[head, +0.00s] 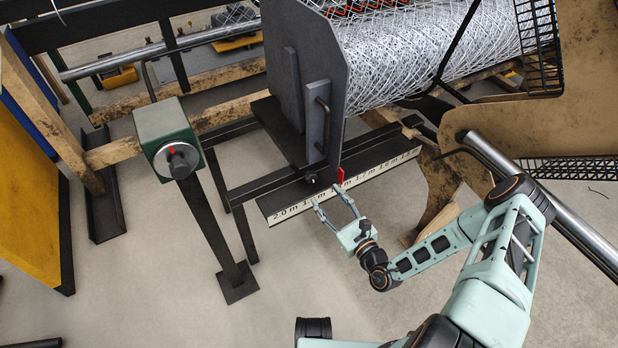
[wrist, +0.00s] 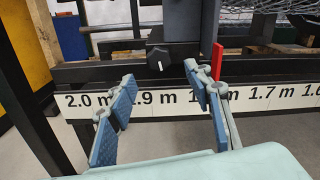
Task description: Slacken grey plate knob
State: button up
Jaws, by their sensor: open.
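The grey plate (head: 338,75) stands upright at the end of the wire mesh roll, with a handle on its face. Its small dark knob (head: 312,178) is at the plate's foot, just above the measuring scale (head: 370,173). My gripper (head: 331,201) is open and empty in front of the scale, apart from the knob. In the wrist view its blue-padded fingers (wrist: 159,78) lie to either side of and below the knob.
A red pointer (head: 340,177) stands on the scale just right of the knob; it also shows in the wrist view (wrist: 217,62). A green box (head: 164,136) with a dial stands on a post to the left. The floor in front is clear.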

aim_at(313, 180)
jog(key=b+x, duration=0.2)
jog(key=x, duration=0.7)
jog(key=shift+w+a, duration=0.25)
jog(key=c, duration=1.1)
jog(key=shift+r+n+p, duration=0.25)
jog(key=shift+n+p, duration=0.45)
jog(key=shift+p, duration=0.15)
jog(key=shift+c, duration=0.4)
jog(key=shift+f+n+p, duration=0.25)
jog(key=shift+n+p, duration=0.35)
jog(key=shift+n, duration=0.3)
jog(key=o, duration=1.2)
